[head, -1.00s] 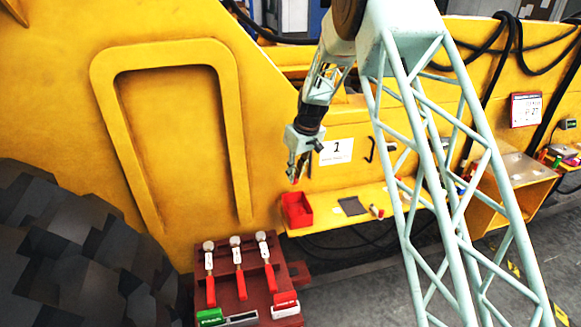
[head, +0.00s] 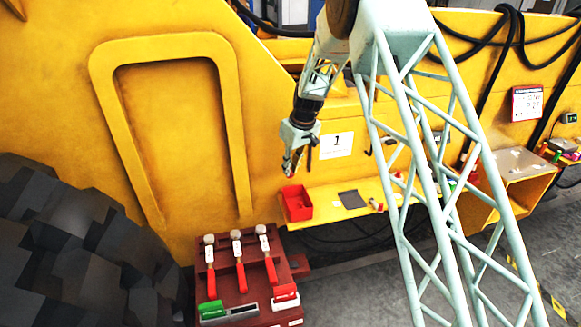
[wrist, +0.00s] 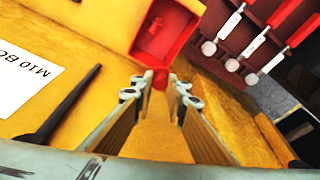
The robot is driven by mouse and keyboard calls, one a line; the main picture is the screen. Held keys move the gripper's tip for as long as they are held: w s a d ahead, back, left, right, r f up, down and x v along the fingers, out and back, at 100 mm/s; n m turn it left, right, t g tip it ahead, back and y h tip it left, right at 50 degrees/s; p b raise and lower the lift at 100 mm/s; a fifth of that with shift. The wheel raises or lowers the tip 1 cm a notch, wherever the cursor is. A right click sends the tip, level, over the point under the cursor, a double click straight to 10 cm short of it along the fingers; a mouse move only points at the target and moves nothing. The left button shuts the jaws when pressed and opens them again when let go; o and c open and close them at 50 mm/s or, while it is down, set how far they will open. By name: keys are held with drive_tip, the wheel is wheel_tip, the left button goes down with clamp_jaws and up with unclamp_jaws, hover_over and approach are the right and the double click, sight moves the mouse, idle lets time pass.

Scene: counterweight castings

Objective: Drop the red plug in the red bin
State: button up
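The red bin (head: 304,213) sits at the left end of the yellow shelf, its open top facing up. The plug is apart from the bin floor. Its lower shape is too small to tell.
A dark pad (head: 352,199) lies on the yellow shelf (head: 325,200) right of the bin. A white label (head: 336,145) is on the yellow wall behind. A large black tyre (head: 80,240) stands at far left.

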sight(291, 176)
drive_tip(key=shift+f+b, duration=0.3)
drive_tip(key=shift+f, duration=1.45)
